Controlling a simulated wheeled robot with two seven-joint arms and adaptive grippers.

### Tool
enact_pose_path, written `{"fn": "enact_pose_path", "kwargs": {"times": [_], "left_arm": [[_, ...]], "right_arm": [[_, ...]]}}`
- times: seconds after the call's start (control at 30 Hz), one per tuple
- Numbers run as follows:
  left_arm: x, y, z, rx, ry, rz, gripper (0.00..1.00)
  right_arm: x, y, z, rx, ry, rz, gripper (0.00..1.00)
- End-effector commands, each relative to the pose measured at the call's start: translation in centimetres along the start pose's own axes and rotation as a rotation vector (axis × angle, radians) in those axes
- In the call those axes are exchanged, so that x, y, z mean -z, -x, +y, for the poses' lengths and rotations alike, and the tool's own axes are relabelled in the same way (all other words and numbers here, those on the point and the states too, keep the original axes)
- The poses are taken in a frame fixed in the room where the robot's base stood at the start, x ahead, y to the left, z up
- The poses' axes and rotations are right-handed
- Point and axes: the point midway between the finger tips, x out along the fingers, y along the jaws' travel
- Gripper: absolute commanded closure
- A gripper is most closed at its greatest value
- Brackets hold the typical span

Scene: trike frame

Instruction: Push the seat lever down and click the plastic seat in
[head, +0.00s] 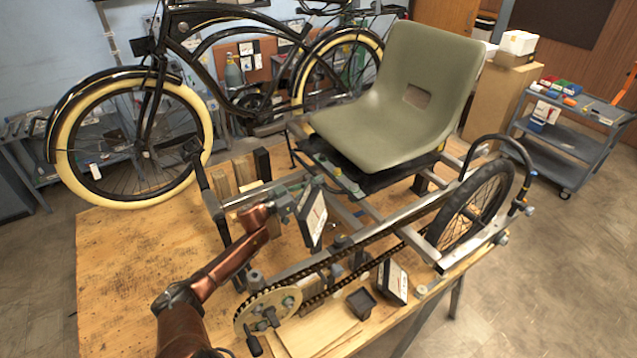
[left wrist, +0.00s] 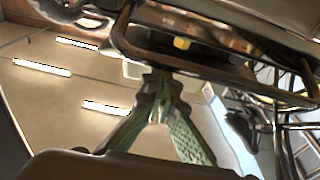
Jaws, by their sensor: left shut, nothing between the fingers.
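The olive-green plastic seat (head: 395,95) sits upright on a dark base on the metal trike frame (head: 345,215). A thin dark bent bar (head: 291,148), which looks like the seat lever, runs under the seat's front edge. It also shows in the left wrist view (left wrist: 205,72) as a dark loop. My right gripper is out of view.
The frame stands on a plywood table (head: 130,260). A chain runs from a chainring (head: 268,315) towards the rear wheel (head: 470,215). A cream-tyred bicycle (head: 130,140) stands behind, and a cart (head: 565,135) is at right.

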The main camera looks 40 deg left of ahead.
Motion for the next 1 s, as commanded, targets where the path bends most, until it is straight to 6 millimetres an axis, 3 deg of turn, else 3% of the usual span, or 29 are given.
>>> {"fn": "enact_pose_path", "kwargs": {"times": [0.3,1.0], "left_arm": [[-2.7,1.2,-0.1,0.004,0.004,0.182,1.00],[-5.2,2.1,0.0,0.002,0.003,0.166,1.00]], "right_arm": [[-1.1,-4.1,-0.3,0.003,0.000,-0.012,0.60],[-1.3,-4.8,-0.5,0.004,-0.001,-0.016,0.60]]}}
